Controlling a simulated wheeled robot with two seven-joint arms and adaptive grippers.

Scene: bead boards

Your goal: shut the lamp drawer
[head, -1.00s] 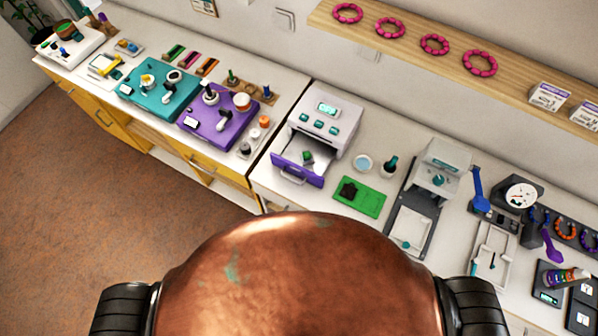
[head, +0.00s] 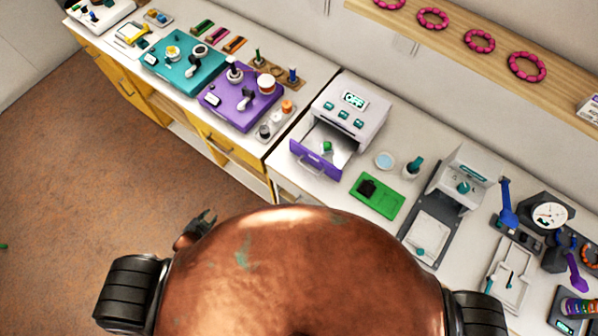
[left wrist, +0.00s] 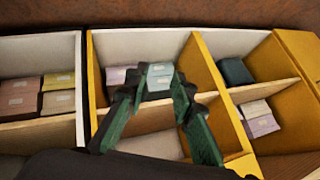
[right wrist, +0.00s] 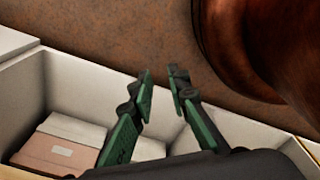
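The white lamp unit (head: 350,108) stands on the white counter in the head view, its display reading OFF. Its drawer (head: 316,159), with a purple front and handle, is pulled out, and a small green item (head: 327,146) lies inside. My left gripper (head: 207,220) shows partly past my copper body, in front of the counter and well apart from the drawer. In the left wrist view its fingers (left wrist: 157,80) are apart and empty above open compartments. My right gripper (right wrist: 160,72) is open and empty in the right wrist view; my body hides it in the head view.
A green board (head: 377,195) lies right of the drawer, near a small blue dish (head: 384,160). A purple board (head: 240,105) and a teal board (head: 184,68) lie to the left. Open compartments holding small boxes (left wrist: 160,76) lie below the left gripper.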

